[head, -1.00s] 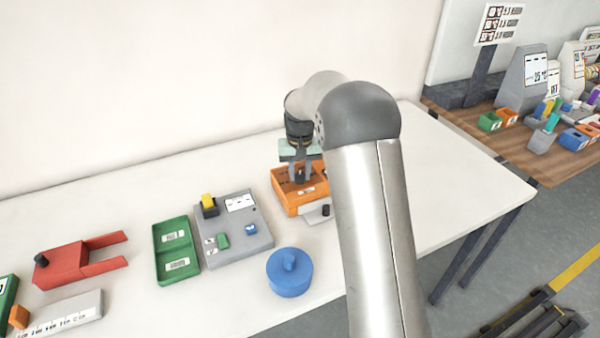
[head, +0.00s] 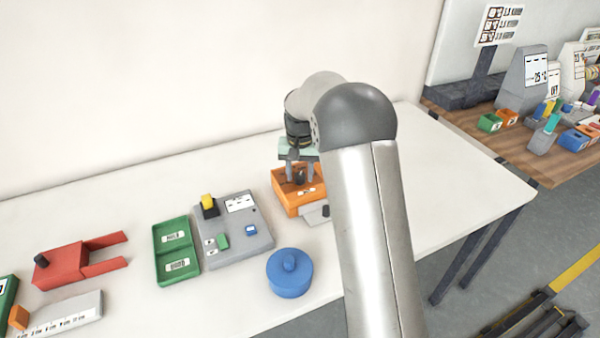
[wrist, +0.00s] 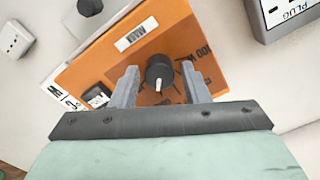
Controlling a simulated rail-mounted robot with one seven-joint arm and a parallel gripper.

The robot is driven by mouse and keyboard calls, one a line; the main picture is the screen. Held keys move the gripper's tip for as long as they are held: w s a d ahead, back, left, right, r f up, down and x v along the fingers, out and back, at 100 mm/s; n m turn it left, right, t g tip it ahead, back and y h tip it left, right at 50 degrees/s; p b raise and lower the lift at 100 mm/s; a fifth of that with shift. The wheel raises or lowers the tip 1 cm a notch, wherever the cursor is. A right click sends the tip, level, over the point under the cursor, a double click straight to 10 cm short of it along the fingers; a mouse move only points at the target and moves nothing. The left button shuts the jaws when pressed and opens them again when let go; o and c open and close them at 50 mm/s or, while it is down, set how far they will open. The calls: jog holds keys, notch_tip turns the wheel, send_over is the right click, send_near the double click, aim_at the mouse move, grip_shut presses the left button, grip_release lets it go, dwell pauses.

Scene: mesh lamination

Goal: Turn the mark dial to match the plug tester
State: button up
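The orange box (head: 287,204) stands on the white table. In the wrist view the orange box (wrist: 95,65) carries a MARK label (wrist: 136,34) and a round black dial (wrist: 159,72) with a white pointer line. My gripper (wrist: 160,85) is over the box, one finger on each side of the dial, with a visible gap on both sides. In the head view my gripper (head: 300,172) points down at the box, partly hiding the dial. The grey plug tester (head: 243,247) stands left of the box; its corner with PLUG lettering (wrist: 287,12) shows in the wrist view. Its reading is too small to tell.
A grey plate with a black knob (head: 325,211) sits at the box's front. A blue round pot (head: 289,275) stands in front, a green tray (head: 161,246) left of the tester, and a red fork-shaped block (head: 65,264) farther left. The table right of my arm is clear.

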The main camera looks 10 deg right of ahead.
aim_at(300, 175)
jog(key=shift+o, duration=0.2)
notch_tip(300, 175, up, 17)
jog(key=shift+r, duration=0.2)
dwell(0.4)
jog(key=s+f+n, duration=0.1)
jog(key=s+f, duration=0.3)
jog(key=s, duration=0.8)
jog(key=s+f+n, duration=0.1)
jog(key=s+f, duration=0.3)
jog(key=s, duration=0.8)
jog(key=s+f+n, duration=0.1)
jog(key=s+f, duration=0.3)
jog(key=s, duration=0.8)
jog(key=shift+s+a+f+n, duration=0.2)
jog(key=shift+a+f+n, duration=0.1)
jog(key=shift+f, duration=0.1)
